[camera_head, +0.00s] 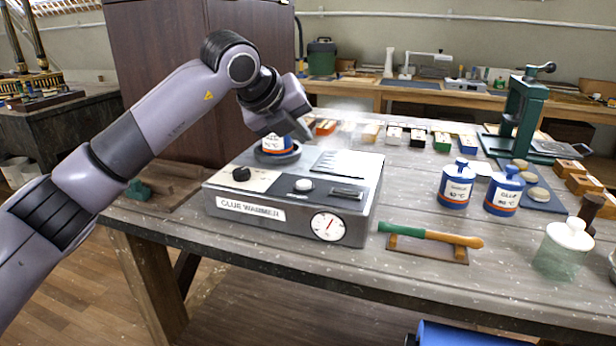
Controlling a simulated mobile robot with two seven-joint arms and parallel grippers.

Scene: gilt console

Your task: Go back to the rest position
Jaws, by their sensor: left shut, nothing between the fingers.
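My left gripper (277,124) hangs over the left rear of the glue warmer (275,228), its arm reaching in from the left. It is shut and holds nothing. A blue and white glue pot (272,145) stands on the warmer's round plate just under the gripper. The gripper hides the pot's top, so I cannot tell whether they touch. The warmer is a grey box with knobs, a label and a round dial on its front. My right gripper is out of view.
Two blue and white glue pots (456,187) (503,191) stand right of the warmer. A green-handled tool (430,235) lies on a small rest near the front edge. A glass jar (563,250) and a green press (520,112) stand at the right. A dark cabinet (160,75) rises behind my arm.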

